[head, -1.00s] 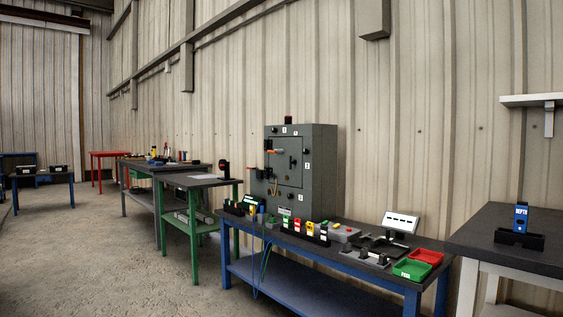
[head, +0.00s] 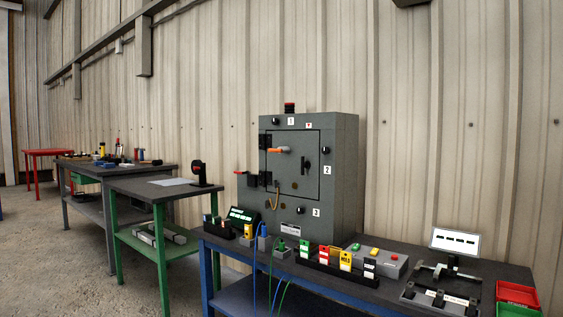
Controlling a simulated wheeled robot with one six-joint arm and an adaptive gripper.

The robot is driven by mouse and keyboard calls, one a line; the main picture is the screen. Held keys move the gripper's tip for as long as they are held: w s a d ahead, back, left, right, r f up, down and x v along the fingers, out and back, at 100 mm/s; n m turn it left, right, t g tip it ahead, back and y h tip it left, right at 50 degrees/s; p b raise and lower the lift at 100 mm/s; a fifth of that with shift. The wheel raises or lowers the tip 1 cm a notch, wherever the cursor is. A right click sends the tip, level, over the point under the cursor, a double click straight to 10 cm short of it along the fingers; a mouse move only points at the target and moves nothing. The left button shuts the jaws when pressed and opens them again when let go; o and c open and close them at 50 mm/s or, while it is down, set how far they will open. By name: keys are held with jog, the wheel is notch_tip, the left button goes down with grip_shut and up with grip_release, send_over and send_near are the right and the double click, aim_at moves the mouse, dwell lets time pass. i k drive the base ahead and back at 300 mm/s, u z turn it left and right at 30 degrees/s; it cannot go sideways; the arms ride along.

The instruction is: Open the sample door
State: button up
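A grey enclosure (head: 343,175) stands at the back of the blue-legged bench in the head view. The sample door (head: 291,176) on its front looks shut. An orange handle (head: 281,150) sticks out near the door's upper left, and a dark handle (head: 307,166) sits on its right side. Small black knobs and labels 1, 2 and 3 surround the door. A yellow looped piece (head: 275,193) hangs at the door's lower left. A red-tipped lever (head: 240,173) juts out left of the enclosure. My gripper is not in view.
The blue bench (head: 349,284) holds several coloured tagged blocks (head: 345,259), a grey button box (head: 376,262), a small white display (head: 456,241) and a red tray (head: 517,295). Cables hang over its front edge. A green-legged table (head: 155,190) stands to the left. Concrete floor shows at the lower left.

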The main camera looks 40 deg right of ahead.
aim_at(285, 167)
jog(key=i, duration=1.65)
jog(key=z, duration=1.85)
